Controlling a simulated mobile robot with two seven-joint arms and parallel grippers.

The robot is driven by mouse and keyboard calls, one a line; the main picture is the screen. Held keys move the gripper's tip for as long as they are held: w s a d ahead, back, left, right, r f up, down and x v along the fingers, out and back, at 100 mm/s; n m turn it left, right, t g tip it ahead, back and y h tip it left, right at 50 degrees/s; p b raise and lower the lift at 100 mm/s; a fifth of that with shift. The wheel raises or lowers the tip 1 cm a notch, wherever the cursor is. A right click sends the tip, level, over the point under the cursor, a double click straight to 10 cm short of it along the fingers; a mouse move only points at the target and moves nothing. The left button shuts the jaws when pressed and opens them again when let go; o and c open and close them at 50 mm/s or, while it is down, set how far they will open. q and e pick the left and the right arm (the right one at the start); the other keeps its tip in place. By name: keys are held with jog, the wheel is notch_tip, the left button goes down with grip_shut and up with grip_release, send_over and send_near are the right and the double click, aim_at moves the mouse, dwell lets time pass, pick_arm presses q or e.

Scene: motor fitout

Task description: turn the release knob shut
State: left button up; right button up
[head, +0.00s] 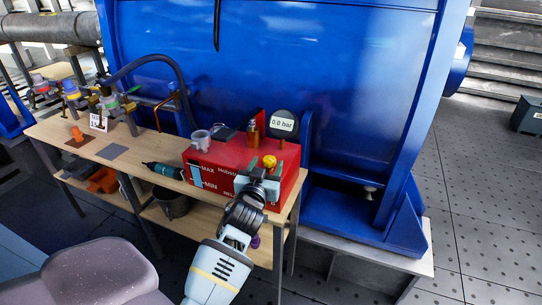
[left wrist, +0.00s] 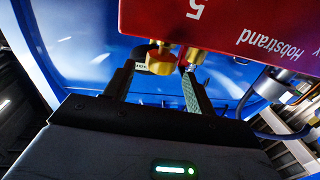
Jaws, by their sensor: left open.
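The red pump box (head: 215,173) stands on the right end of the wooden bench, with a dark gauge (head: 284,124) reading 0.0 bar above it. A yellow knob (head: 269,160), apparently the release knob, is at the box's right front. My left gripper (head: 268,166) is open at this knob, its fingers on either side. Contact cannot be told. My right gripper is not in view.
The wooden bench (head: 135,148) holds a clear cup (head: 200,139), a teal-and-black tool (head: 163,170) and an orange part (head: 77,133) on a brown mat. A dark bucket (head: 173,204) is on the lower shelf. A large blue housing (head: 300,60) stands close behind.

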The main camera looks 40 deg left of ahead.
aim_at(271, 156)
pick_arm(q)
jog(key=shift+x, duration=2.65)
jog(key=c, duration=1)
jog(key=shift+o, duration=0.2)
